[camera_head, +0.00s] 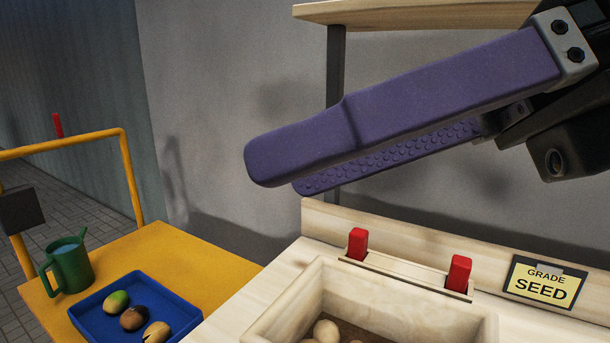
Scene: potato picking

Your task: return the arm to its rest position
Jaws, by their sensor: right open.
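My right gripper (272,176) reaches in from the upper right. Its two long purple fingers point left, one in front of the other, with a narrow gap showing between them. The far finger has a bumpy inner pad. It is open, with nothing seen between the fingers, and it is raised above the wooden bench. My left gripper is not in view.
A wooden box (400,306) with potatoes (326,331) sits below, beside two red blocks (357,243) and a "GRADE SEED" sign (545,282). At left, a yellow cart (185,249) carries a blue tray (176,306) of potatoes and a green watering can (69,267). A shelf (410,14) is above.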

